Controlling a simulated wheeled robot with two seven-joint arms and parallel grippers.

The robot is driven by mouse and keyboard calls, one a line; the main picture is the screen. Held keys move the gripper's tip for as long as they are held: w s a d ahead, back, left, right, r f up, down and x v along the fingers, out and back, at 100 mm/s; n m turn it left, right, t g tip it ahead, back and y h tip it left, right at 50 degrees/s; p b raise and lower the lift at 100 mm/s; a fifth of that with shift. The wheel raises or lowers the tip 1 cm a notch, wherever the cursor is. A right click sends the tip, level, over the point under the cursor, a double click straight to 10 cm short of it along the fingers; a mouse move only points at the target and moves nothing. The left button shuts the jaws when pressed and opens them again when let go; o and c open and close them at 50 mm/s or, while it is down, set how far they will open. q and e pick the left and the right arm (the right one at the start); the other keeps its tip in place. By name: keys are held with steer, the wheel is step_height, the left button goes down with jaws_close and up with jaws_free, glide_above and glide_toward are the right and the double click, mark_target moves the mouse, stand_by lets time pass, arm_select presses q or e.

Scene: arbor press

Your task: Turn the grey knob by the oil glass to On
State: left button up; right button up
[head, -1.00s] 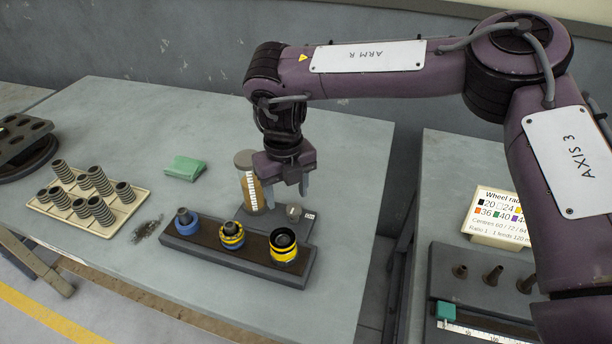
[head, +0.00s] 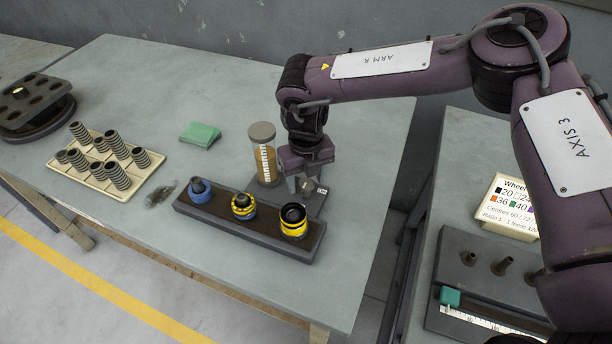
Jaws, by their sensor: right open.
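The oil glass (head: 266,160) is a clear cylinder with amber oil, a white scale and a grey-brown cap, upright on the bench. The small grey knob (head: 308,188) sits on a dark base plate just right of it, beside a small white label (head: 322,190). My right gripper (head: 307,180) points down over the knob, its fingers open with the knob between or just below them. The fingers partly hide the knob; I cannot tell whether they touch it or which way it is set. My left gripper is not in view.
In front is a dark rack (head: 218,217) with blue and yellow ringed tools. A cream tray (head: 92,178) of ridged posts, a green cloth (head: 201,134) and dark shavings (head: 160,195) lie to the left. A sign card (head: 508,205) stands on the right bench.

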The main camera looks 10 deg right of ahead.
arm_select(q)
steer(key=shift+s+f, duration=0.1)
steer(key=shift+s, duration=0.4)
arm_select(e)
steer(key=c, duration=1)
steer(key=shift+o, duration=0.2)
steer(key=shift+w+n, duration=0.1)
steer(key=shift+n, duration=0.3)
steer(key=n, duration=0.4)
steer(key=shift+b, duration=0.4)
steer(key=n, duration=0.4)
steer(key=shift+b, duration=0.3)
steer(key=n, duration=0.5)
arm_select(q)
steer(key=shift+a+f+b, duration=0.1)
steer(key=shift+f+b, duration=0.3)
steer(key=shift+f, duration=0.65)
arm_select(e)
steer(key=shift+r+n, duration=0.1)
steer(key=shift+n, duration=1.9)
steer(key=o, duration=1)
steer(key=shift+c, duration=0.2)
